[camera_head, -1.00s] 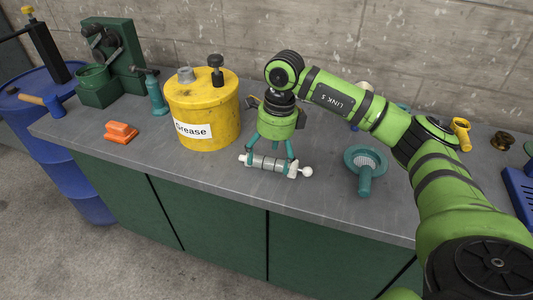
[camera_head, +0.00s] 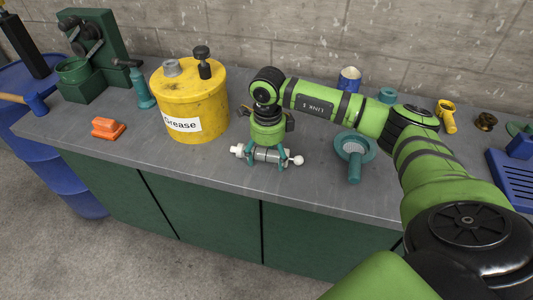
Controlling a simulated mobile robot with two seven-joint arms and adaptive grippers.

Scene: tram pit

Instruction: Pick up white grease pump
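The white grease pump (camera_head: 268,155), a slim cylinder with a grey barrel and a white ball at its right end, lies near the front edge of the grey worktop. My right gripper (camera_head: 266,163) points down over it. Its teal fingers are apart, one towards each end of the barrel, with the tips low beside the pump near the worktop. The barrel shows between them. I cannot tell whether the fingers touch it. The gripper body hides the space behind the pump. My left gripper is not in view.
A yellow grease bucket (camera_head: 193,103) stands left of the gripper. A teal strainer (camera_head: 355,152) lies close on the right. An orange block (camera_head: 107,128) is at left, a blue-rimmed can (camera_head: 349,79) behind my arm. The worktop's front strip (camera_head: 195,167) is clear.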

